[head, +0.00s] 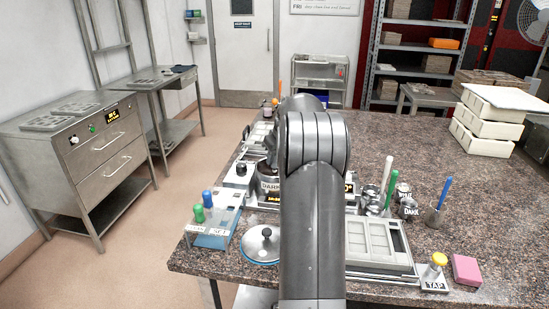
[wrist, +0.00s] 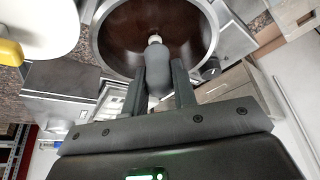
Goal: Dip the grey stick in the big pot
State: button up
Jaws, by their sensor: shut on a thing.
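In the wrist view my gripper (wrist: 158,72) is shut on the grey stick (wrist: 157,70), a thick dark grey handle between the two fingers. Its pale tip (wrist: 154,39) points toward the big pot (wrist: 103,40), a round metal vessel with a dark brown inside. The tip appears over the pot's opening; I cannot tell whether it touches the brown contents. In the head view my arm hides the gripper, the stick and most of the pot area. A "DARK" label (head: 269,187) shows just left of my arm.
A blue-and-white rack (head: 212,238) with green and blue handles and a round lid (head: 262,246) stand left of my arm. A mould tray (head: 376,246), small cups (head: 409,207), a yellow-topped tapper (head: 438,262) and a pink block (head: 466,269) stand right.

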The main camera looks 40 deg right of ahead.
jog(key=shift+r, duration=3.7)
notch_tip(320, 180, up, 4)
jog(key=shift+a, duration=0.15)
